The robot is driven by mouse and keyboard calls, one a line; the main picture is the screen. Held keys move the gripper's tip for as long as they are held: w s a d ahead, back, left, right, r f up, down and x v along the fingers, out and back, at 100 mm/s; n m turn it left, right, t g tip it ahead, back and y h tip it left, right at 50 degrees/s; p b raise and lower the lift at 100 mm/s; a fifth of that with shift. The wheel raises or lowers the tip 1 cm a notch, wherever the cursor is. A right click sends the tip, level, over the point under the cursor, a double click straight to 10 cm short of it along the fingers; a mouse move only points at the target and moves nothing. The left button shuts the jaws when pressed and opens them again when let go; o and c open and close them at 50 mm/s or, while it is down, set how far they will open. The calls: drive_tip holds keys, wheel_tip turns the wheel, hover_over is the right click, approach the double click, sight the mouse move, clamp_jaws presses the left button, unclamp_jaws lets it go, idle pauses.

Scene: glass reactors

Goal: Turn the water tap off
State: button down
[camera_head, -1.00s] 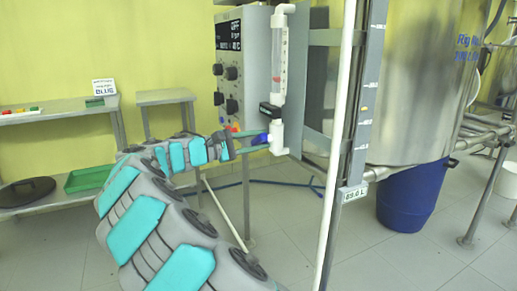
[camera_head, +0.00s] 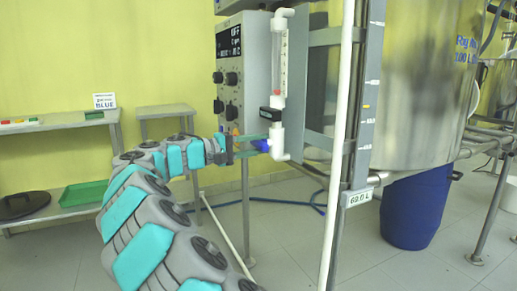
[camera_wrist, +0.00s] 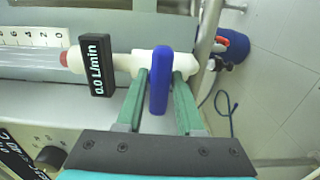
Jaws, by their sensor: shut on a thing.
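The water tap is a blue handle (camera_wrist: 160,80) on a white pipe fitting (camera_wrist: 120,63) at the lower end of a clear flow tube. In the wrist view the handle lies crosswise to the pipe. My gripper (camera_wrist: 160,88) is shut on the handle, with one green finger on each side of it. In the head view the handle (camera_head: 262,145) is partly hidden by my gripper (camera_head: 258,144). The black flow display (camera_wrist: 95,66) reads 0.0 L/min. It also shows on the tube in the head view (camera_head: 271,115).
A grey control box (camera_head: 240,70) stands just left of the tube. A white upright pole (camera_head: 340,130) and a steel tank (camera_head: 420,90) are to the right. A blue barrel (camera_head: 416,210) stands below the tank. Side tables (camera_head: 70,122) are at left.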

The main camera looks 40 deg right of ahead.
idle(0.4)
drive_tip(key=c, duration=0.7)
unclamp_jaws()
drive_tip(key=shift+a, duration=0.1)
drive_tip(key=v, duration=0.7)
drive_tip(key=shift+w+a, duration=0.1)
drive_tip(key=shift+a, duration=0.2)
